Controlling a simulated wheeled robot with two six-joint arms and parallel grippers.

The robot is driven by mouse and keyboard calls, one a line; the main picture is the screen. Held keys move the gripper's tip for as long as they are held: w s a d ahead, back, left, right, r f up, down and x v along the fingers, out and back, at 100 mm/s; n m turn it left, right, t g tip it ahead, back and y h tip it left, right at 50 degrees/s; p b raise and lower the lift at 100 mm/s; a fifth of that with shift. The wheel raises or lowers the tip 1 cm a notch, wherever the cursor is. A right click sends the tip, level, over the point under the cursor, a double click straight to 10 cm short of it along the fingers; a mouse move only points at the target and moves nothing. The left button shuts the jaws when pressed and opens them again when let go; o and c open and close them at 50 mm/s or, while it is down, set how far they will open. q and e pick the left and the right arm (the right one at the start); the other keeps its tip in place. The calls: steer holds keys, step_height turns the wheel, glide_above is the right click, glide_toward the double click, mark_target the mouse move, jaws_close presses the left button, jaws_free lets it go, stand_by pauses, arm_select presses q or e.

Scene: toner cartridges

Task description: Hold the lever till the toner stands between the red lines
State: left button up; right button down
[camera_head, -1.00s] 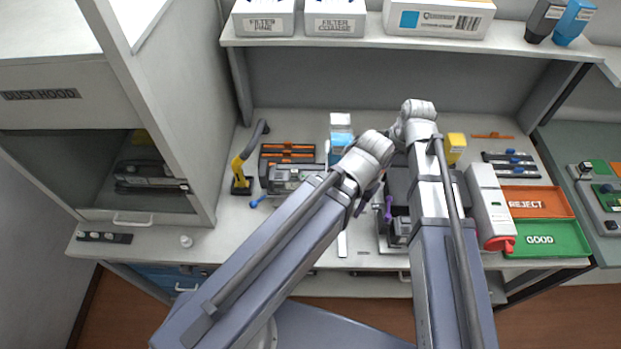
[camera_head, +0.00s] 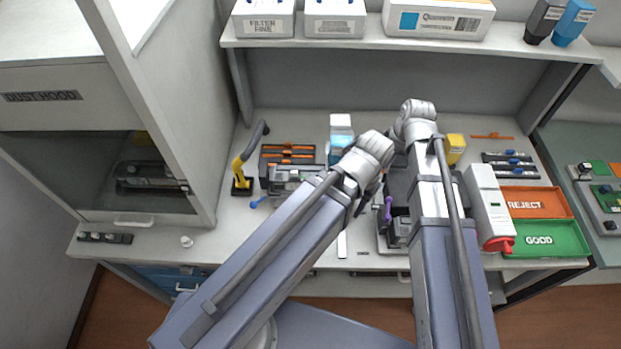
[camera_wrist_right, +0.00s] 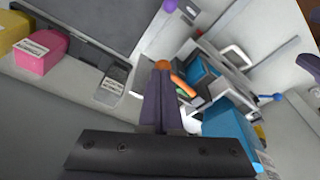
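In the head view my left forearm covers most of the work spot, and the left gripper (camera_head: 364,196) is a small dark sliver under its wrist; its fingers are hidden. My right gripper is hidden in the head view. In the right wrist view the right gripper (camera_wrist_right: 161,78) shows its dark purple fingers close together, with an orange knob (camera_wrist_right: 162,65) at their tips. Whether the knob is between them or just beyond is unclear. A dark device (camera_head: 398,230) with a purple handle (camera_head: 388,208) stands between my arms. I cannot make out the toner level or red lines.
A grey cartridge (camera_head: 288,172) lies left of my arms, near a yellow-handled tool (camera_head: 239,172). A blue-and-white container (camera_head: 340,128) stands behind. Right of my arms are a white device with a red end (camera_head: 488,205), an orange REJECT tray (camera_head: 560,203) and a green GOOD tray (camera_head: 570,248).

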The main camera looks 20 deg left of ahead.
step_height(320, 180, up, 8)
steer(key=p, duration=0.7)
steer(key=shift+f, duration=0.2)
steer(key=s+d+m+h, duration=0.1)
steer(key=s+d+m, duration=0.4)
steer(key=d, duration=0.3)
steer(key=s+d+m+h, duration=0.1)
steer(key=s+d+m, duration=0.4)
steer(key=d, duration=0.4)
steer(key=s+a+f+n+b, duration=0.2)
steer(key=s+a+f+b, duration=0.1)
steer(key=a+f+b, duration=0.2)
steer(key=s+a+f+n+g+b, duration=0.1)
steer(key=s+a+f+n+b, duration=0.1)
steer(key=a+f+b, duration=0.4)
step_height(320, 180, down, 4)
steer(key=s+b, duration=0.1)
steer(key=b, duration=0.3)
steer(key=shift+s+f+g+h, duration=0.2)
steer(key=shift+g+h, duration=0.1)
steer(key=shift+h, duration=0.1)
